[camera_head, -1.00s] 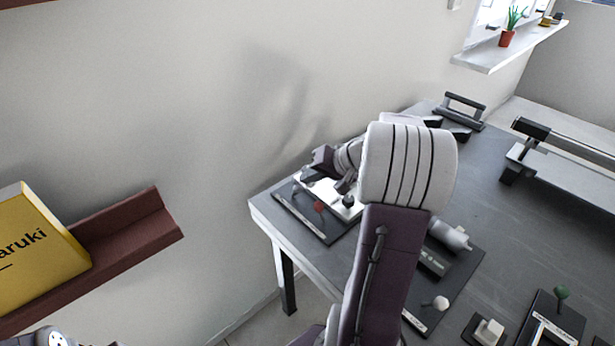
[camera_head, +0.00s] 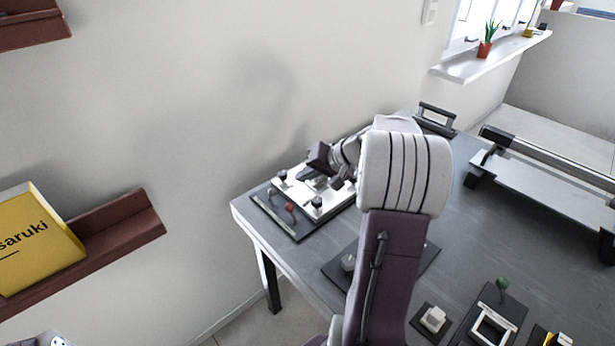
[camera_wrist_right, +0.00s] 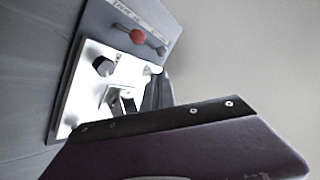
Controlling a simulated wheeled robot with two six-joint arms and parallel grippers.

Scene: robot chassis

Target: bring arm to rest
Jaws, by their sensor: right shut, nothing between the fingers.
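My right arm (camera_head: 385,240) rises from the bottom of the head view and bends over the grey table. Its right gripper (camera_head: 312,182) is over a white metal plate (camera_head: 322,204) near the table's left corner. The gripper is shut and empty. The arm's thick forearm hides part of the table behind it. In the right wrist view the white plate (camera_wrist_right: 82,85) shows with dark knobs, and a dark part of my wrist fills the bottom. I cannot tell if the gripper touches the plate. My left gripper is not in view.
A dark panel with a red knob (camera_head: 289,207) borders the plate. A green-knobbed panel (camera_head: 490,312) and a white block (camera_head: 433,318) lie at front right. A long rail (camera_head: 545,155) stands at back right. A wall shelf (camera_head: 120,235) holds a yellow box (camera_head: 35,240).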

